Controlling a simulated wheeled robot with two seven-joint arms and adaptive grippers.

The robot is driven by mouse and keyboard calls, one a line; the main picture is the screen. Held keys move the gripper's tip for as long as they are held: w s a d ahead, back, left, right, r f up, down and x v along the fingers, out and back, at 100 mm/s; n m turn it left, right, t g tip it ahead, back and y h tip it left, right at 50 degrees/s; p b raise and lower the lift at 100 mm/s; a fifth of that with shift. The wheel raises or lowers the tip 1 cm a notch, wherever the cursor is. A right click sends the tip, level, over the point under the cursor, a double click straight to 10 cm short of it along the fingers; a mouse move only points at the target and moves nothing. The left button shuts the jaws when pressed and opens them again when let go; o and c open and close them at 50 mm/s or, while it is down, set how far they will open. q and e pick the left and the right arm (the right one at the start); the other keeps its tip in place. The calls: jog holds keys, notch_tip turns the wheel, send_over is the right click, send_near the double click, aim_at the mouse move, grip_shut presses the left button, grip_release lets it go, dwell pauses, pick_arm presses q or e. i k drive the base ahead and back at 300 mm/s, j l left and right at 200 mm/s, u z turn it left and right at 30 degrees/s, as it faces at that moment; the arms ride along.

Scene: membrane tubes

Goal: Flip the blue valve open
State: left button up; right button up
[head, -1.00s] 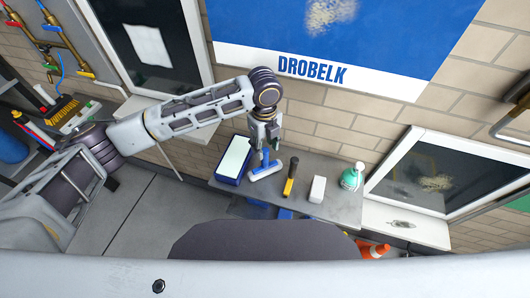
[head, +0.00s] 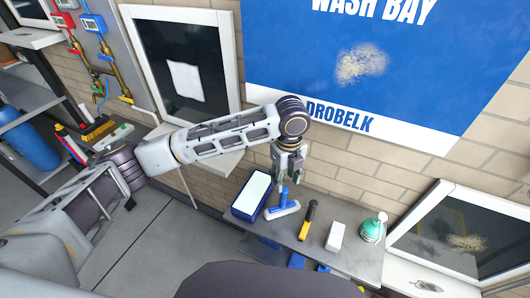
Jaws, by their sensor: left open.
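The blue valve (head: 107,57) is a small blue handle on brass pipework at the upper left, on the grey wall panel. It is small in view, and I cannot tell its exact handle angle. My left gripper (head: 287,178) is far to the right of the valve. It is open and points down just above the blue and white squeegee (head: 283,208) on the bench. I cannot tell whether it touches the squeegee's handle. My right gripper is out of view.
The grey bench (head: 355,263) holds a blue tray with a white pad (head: 251,194), a yellow and black tool (head: 308,220), a white block (head: 335,236) and a green spray bottle (head: 373,228). Brushes and bottles (head: 90,142) stand at left, near a blue cylinder (head: 27,138).

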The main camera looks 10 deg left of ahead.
aim_at(100, 56)
jog(key=u, duration=1.4)
